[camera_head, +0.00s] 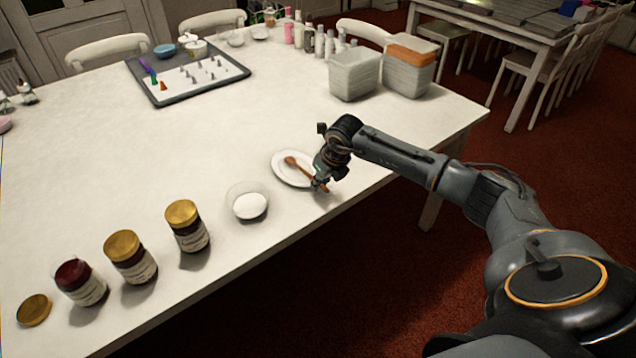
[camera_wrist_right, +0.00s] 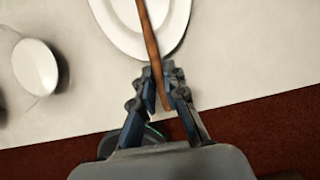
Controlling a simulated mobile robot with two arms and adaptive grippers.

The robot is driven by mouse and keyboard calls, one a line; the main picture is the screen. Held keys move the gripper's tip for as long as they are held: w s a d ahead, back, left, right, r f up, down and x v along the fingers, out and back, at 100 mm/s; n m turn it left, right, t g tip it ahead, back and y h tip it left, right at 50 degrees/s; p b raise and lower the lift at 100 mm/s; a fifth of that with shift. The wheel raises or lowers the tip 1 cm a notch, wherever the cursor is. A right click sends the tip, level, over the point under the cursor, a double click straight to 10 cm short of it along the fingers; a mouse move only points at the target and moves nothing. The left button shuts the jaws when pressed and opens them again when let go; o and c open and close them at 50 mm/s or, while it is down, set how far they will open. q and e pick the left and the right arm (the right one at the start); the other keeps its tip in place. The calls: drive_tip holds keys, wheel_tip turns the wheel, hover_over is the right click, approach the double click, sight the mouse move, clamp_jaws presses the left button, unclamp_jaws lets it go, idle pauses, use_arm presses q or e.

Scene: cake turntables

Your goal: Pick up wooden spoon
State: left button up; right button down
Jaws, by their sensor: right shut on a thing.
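The wooden spoon (camera_head: 296,164) is brown. Its bowl end lies over a white oval plate (camera_head: 283,177) near the table's front edge, and its handle reaches past the plate's rim. My right gripper (camera_head: 319,184) is at the handle. In the right wrist view the spoon handle (camera_wrist_right: 152,50) runs between the two fingers of the right gripper (camera_wrist_right: 166,88), which are shut on it. The plate (camera_wrist_right: 118,38) is just beyond the fingertips there. The spoon's bowl is outside the wrist view. I cannot tell whether the spoon touches the plate. My left gripper is not in view.
A glass bowl of white powder (camera_head: 249,204) stands left of the plate. Several jars (camera_head: 187,227) line the front edge further left. Two lidded or open bins (camera_head: 354,76) and a tray of piping tips (camera_head: 190,84) stand further back. The table's middle is clear.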

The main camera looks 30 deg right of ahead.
wheel_tip(320, 180, up, 2)
drive_tip(key=shift+r+b, duration=0.25)
drive_tip(key=shift+b, duration=0.1)
drive_tip(key=s+a+r+b, duration=0.1)
drive_tip(key=s+a+r, duration=0.6)
drive_tip(key=a+r, duration=0.2)
drive_tip(key=a, duration=0.2)
drive_tip(key=shift+s+a+r+b, duration=0.35)
